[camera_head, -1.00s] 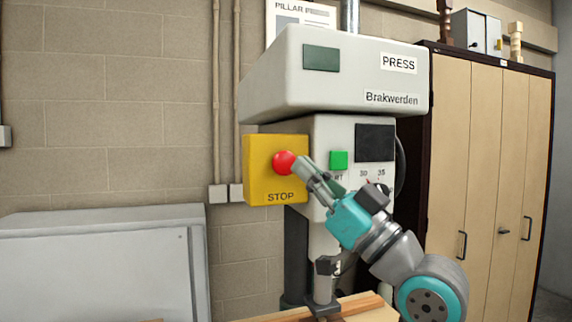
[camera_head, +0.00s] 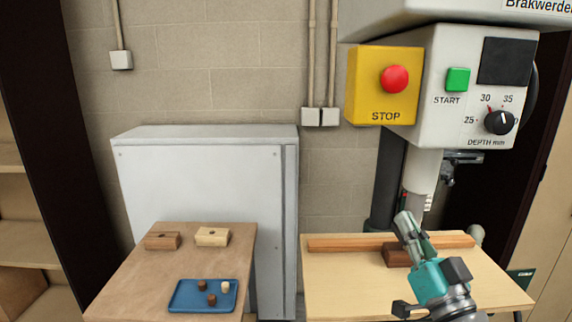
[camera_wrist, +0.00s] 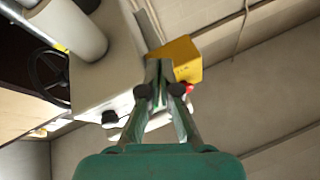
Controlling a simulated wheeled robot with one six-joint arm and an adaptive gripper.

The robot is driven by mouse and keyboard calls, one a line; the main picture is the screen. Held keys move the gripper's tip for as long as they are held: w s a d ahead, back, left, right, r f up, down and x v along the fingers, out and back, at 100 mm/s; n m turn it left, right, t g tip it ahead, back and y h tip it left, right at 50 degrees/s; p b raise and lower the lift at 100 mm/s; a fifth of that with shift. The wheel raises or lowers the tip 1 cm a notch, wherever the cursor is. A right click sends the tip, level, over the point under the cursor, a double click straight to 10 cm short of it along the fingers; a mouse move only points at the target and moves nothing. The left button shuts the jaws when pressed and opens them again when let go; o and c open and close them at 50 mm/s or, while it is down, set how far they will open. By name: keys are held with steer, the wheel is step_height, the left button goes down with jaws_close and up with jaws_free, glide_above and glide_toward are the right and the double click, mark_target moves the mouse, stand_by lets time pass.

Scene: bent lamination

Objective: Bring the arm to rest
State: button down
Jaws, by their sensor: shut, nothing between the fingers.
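My gripper (camera_head: 406,222) is in front of the press column in the head view, over the press table (camera_head: 345,285). Its fingers are together with nothing between them, pointing up and to the left. In the wrist view my gripper (camera_wrist: 160,65) shows its two fingertips close together, pointing toward the press head and the yellow stop box (camera_wrist: 180,60). The press (camera_head: 440,120) carries a red stop button (camera_head: 394,79), a green start button (camera_head: 457,79) and a black depth knob (camera_head: 499,122). My gripper is below and apart from these controls.
A dark brown block (camera_head: 396,256) and a long wooden fence (camera_head: 345,243) lie on the press table. At left, a wooden side table (camera_head: 140,290) holds two wooden blocks and a blue tray (camera_head: 185,305) with small plugs. A grey cabinet (camera_head: 215,180) stands behind it.

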steer(key=s+f+m+g+h, duration=0.1)
steer(key=s+f+h, duration=0.1)
steer(key=s+f, duration=0.5)
steer(key=s+f+m+g+h, duration=0.1)
steer(key=s+f, duration=0.2)
steer(key=f, duration=0.8)
steer(key=s+f+g+h, duration=0.2)
steer(key=s+f, duration=0.4)
steer(key=f, duration=0.4)
steer(key=s+a+f+n+g, duration=0.1)
steer(key=s+f, duration=0.1)
steer(key=s, duration=0.7)
steer(key=s+a+f+n+g, duration=0.1)
steer(key=s+f, duration=0.2)
steer(key=s, duration=0.6)
steer(key=s+f+n+g, duration=0.1)
steer(key=s+f, duration=0.2)
steer(key=s, duration=0.6)
steer(key=shift+s+a+g, duration=0.2)
steer(key=shift+a+g, duration=0.2)
